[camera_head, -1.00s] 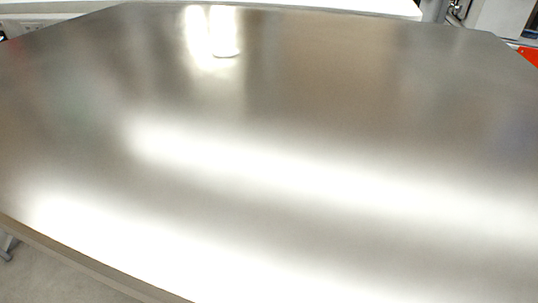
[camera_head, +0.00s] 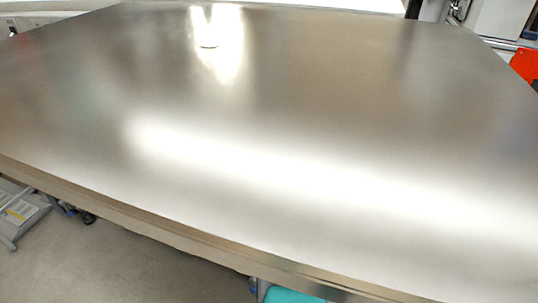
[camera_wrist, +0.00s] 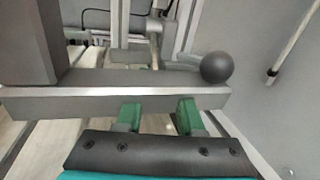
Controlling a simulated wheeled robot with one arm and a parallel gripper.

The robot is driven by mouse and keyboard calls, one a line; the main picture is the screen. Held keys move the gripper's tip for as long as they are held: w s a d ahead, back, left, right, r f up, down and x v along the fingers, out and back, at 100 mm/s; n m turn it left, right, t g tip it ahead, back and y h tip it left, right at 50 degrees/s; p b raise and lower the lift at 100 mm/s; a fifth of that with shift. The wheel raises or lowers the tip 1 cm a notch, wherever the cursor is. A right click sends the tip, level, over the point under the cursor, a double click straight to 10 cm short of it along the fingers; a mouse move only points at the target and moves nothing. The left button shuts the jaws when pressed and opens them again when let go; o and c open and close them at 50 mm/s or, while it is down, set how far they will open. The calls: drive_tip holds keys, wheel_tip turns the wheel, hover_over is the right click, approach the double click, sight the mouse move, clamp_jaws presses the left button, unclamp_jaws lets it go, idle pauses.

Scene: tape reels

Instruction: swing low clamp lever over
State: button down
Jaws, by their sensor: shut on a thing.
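In the wrist view, a grey lever bar (camera_wrist: 110,101) runs across the picture, with a dark round knob (camera_wrist: 216,67) at its right end. A dark grey block (camera_wrist: 32,42) stands at its left end. My gripper (camera_wrist: 160,113), with two green fingers, reaches up from below to the bar and is shut on the lever. Neither the lever nor my gripper can be made out in the head view.
In the head view, a large bare shiny metal table (camera_head: 300,120) fills most of the picture, with open floor (camera_head: 110,265) at lower left. An orange-red thing (camera_head: 525,66) is at the right edge. Grey frame parts and a pale wall surround the lever in the wrist view.

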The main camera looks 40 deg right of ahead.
drive_tip(key=shift+s+d+r, duration=0.1)
drive_tip(key=shift+s+d, duration=0.25)
drive_tip(key=shift+d, duration=0.05)
drive_tip(key=c, duration=0.7)
unclamp_jaws()
drive_tip(key=shift+o, duration=0.8)
drive_tip(key=shift+a, duration=0.2)
drive_tip(key=v, duration=0.7)
drive_tip(key=shift+s, duration=0.4)
